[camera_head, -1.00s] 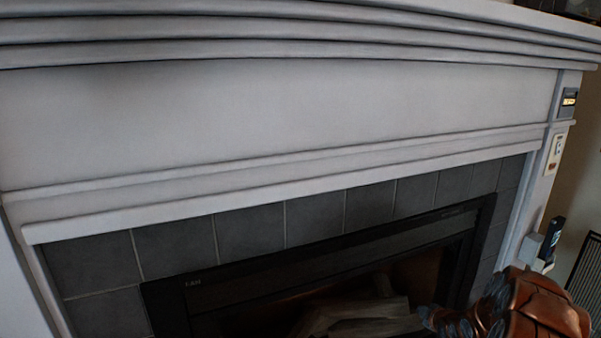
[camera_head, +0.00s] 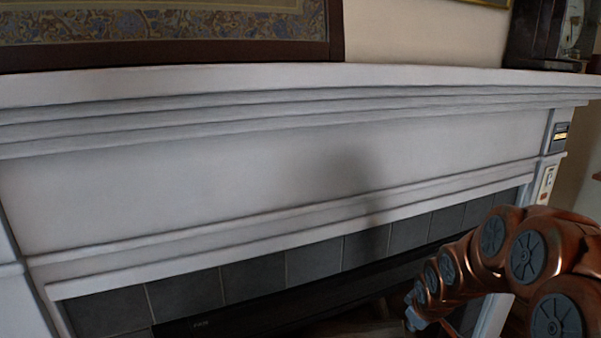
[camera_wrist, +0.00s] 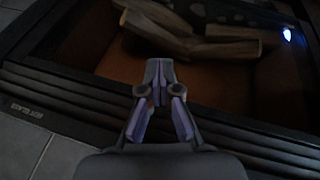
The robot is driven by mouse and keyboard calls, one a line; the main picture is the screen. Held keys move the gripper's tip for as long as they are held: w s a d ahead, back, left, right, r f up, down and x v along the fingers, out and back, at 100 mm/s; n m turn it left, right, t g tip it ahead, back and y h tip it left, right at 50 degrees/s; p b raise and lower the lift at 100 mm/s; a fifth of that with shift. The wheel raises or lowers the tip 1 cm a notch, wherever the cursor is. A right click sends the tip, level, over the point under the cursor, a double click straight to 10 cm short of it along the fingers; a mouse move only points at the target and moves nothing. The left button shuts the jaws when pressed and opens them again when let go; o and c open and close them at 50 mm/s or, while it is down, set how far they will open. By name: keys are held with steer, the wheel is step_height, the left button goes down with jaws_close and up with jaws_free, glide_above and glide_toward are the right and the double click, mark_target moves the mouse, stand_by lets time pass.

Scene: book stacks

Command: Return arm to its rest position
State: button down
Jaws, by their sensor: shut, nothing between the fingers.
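My gripper (camera_wrist: 160,68) shows in the wrist view, with its two fingers together and nothing between them. It points toward the fireplace opening, in front of the logs (camera_wrist: 185,32). In the head view my copper-coloured arm (camera_head: 480,255) reaches in from the lower right, in front of the fireplace. The gripper itself cannot be made out in the head view.
A white mantel (camera_head: 250,88) and its surround span the head view, with dark tiles (camera_head: 255,280) below. A framed picture (camera_head: 170,32) and a dark clock (camera_head: 548,35) stand on the mantel. The fireplace's dark frame (camera_wrist: 60,120) lies close under my gripper.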

steer(key=s+a+r+m+g+p, duration=0.2)
steer(key=s+r, duration=0.5)
steer(key=s, duration=0.5)
steer(key=s+a+r+m+g+p, duration=0.2)
steer(key=s+a+r+p, duration=0.2)
steer(key=s+r, duration=0.3)
steer(key=s+a+r+m+g+p, duration=0.2)
steer(key=s+r+p, duration=0.3)
steer(key=s, duration=1.2)
step_height(320, 180, up, 2)
steer(key=shift+s+a+m+g+y, duration=0.3)
steer(key=shift+s+a+g, duration=0.1)
steer(key=shift+a, duration=0.4)
steer(key=c, duration=1.8)
jaws_free()
steer(key=shift+c, duration=0.2)
